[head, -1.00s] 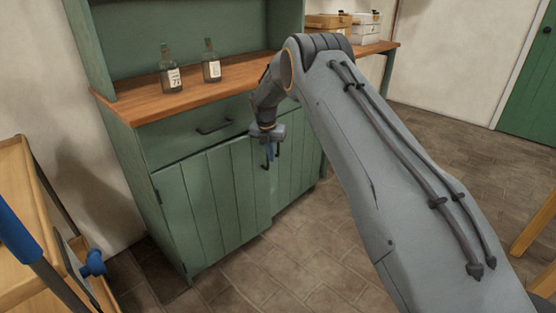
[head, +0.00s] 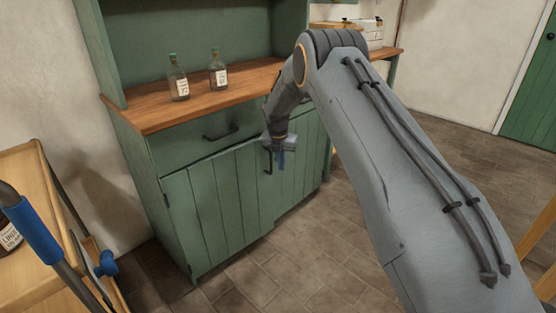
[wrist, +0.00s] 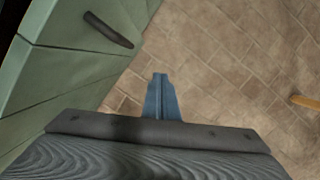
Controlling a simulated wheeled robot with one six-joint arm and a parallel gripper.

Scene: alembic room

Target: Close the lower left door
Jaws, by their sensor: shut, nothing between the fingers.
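The lower left door (head: 215,208) is a green planked door under the drawer of the green cabinet. It is at most slightly ajar; I cannot tell whether it is fully flush. A dark upright handle (head: 267,160) shows near its right edge. My gripper (head: 281,160), with blue fingers, is shut and empty in front of the cabinet, just right of that handle. In the wrist view the shut fingers (wrist: 160,82) point over the floor, with green cabinet panels and a dark handle (wrist: 108,30) to the left. Contact with the door is not visible.
The drawer (head: 205,138) above the door looks shut. Two bottles (head: 178,80) (head: 217,72) stand on the wooden top. A wooden trolley (head: 30,185) stands at the left, close to the cabinet. Tiled floor (head: 300,255) in front of the cabinet is clear.

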